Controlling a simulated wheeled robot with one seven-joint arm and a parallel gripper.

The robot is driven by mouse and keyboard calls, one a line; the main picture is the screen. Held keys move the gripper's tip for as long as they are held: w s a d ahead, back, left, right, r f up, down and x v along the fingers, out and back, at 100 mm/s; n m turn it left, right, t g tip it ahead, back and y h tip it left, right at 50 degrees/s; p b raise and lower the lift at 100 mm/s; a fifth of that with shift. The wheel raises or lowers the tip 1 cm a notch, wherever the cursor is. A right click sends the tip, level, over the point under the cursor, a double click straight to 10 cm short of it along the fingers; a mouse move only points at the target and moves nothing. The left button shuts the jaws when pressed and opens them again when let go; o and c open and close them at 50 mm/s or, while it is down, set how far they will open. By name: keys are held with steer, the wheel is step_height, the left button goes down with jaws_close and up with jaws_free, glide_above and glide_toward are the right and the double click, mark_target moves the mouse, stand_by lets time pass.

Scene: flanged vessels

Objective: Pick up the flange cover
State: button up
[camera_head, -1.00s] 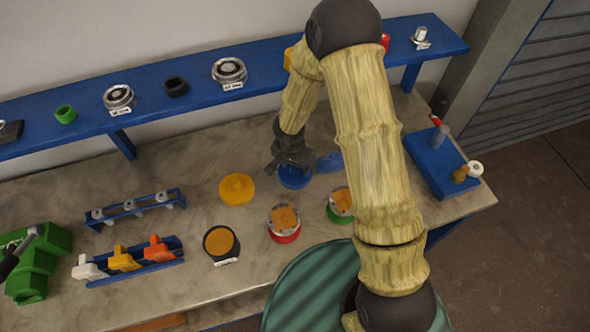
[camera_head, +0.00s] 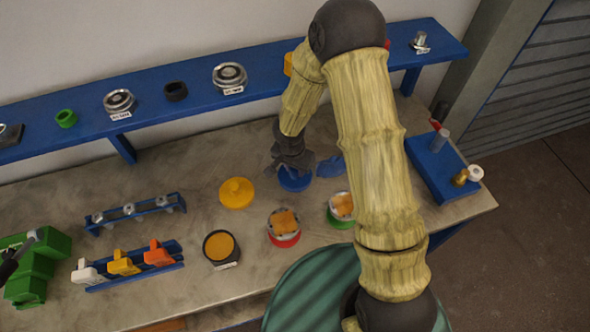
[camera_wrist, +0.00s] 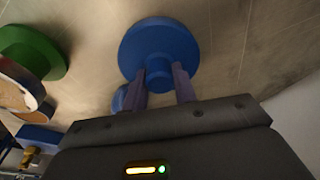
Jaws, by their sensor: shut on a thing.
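A blue flange cover (camera_wrist: 158,45), a round disc with a short central knob, is in front of my gripper in the wrist view. My gripper (camera_wrist: 160,77) has a finger on each side of the knob and is shut on it. In the head view, my gripper (camera_head: 294,165) points down over the blue cover (camera_head: 295,181), which is at the worktop; I cannot tell whether it touches the surface. A second blue piece (camera_head: 330,166) lies just right of it, partly hidden by my arm.
A yellow knobbed cover (camera_head: 237,192) lies to the left. A black-rimmed vessel (camera_head: 221,247), a red-based vessel (camera_head: 284,225) and a green-based vessel (camera_head: 341,207) stand nearer. A blue shelf (camera_head: 200,90) runs behind. A blue stand (camera_head: 440,170) is at right.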

step_height(320, 180, up, 9)
steer(key=shift+r, duration=0.15)
stand_by(0.8)
